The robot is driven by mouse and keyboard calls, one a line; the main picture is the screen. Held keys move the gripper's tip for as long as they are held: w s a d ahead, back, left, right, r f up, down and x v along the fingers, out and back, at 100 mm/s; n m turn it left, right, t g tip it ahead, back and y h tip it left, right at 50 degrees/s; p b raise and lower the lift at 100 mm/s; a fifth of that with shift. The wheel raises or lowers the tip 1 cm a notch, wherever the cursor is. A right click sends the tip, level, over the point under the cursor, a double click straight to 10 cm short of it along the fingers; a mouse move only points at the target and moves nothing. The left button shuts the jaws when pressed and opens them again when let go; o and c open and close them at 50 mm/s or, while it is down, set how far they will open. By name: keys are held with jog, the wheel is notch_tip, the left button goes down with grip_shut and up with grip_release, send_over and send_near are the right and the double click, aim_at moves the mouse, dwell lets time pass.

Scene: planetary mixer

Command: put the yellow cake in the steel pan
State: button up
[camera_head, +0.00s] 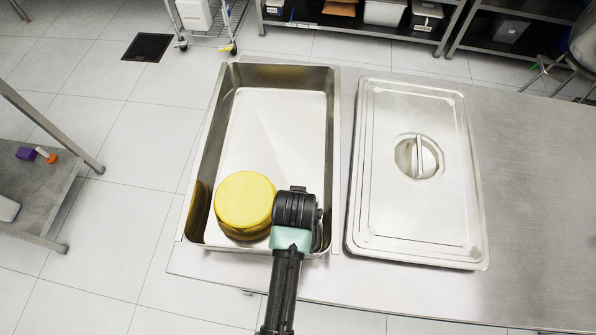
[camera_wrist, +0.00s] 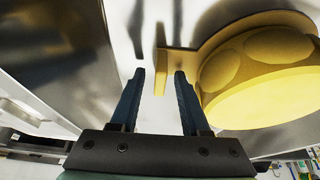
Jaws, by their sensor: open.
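The yellow cake (camera_head: 244,202) is round and sits inside the steel pan (camera_head: 331,130), near its front left. My gripper (camera_head: 297,200) is over the front right part of the pan, just right of the cake. In the wrist view, the gripper (camera_wrist: 160,85) has its two dark fingers spread apart with nothing between them. The cake (camera_wrist: 260,75) shows there at the right, beside the right finger. Whether that finger touches it I cannot tell. The head view hides my fingertips behind the wrist.
A steel lid (camera_head: 415,215) with a recessed handle lies on the steel table (camera_head: 530,190), right of the pan. The table's right part is clear. Most of the pan's far floor is empty. A lower shelf (camera_head: 32,200) stands at the left, and racks (camera_head: 370,25) at the back.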

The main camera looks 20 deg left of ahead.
jog(key=v, duration=1.2)
jog(key=shift+r, duration=0.1)
jog(key=w+d+r+m+t, duration=0.1)
jog(key=w+r+t, duration=0.35)
jog(key=r, duration=0.65)
jog(key=w+d+r+t, duration=0.2)
jog(key=w+r+t, duration=0.3)
jog(key=r, duration=0.5)
jog(key=w+d+r+m+t, duration=0.1)
jog(key=w+r+t, duration=0.2)
jog(key=w+r, duration=0.55)
jog(key=s+d+r+t, duration=0.2)
jog(key=s+r+t, duration=0.1)
jog(key=r, duration=0.7)
jog(key=s+d+r+m+t+h, duration=0.1)
jog(key=s+r+t, duration=0.3)
jog(key=r, duration=0.5)
jog(key=s+d+r+m+t, duration=0.1)
jog(key=s+d+r+t, duration=0.3)
jog(key=r, duration=0.6)
jog(key=shift+s+r+h+b, duration=0.3)
jog(key=shift+s+r, duration=0.05)
jog(key=shift+s, duration=1)
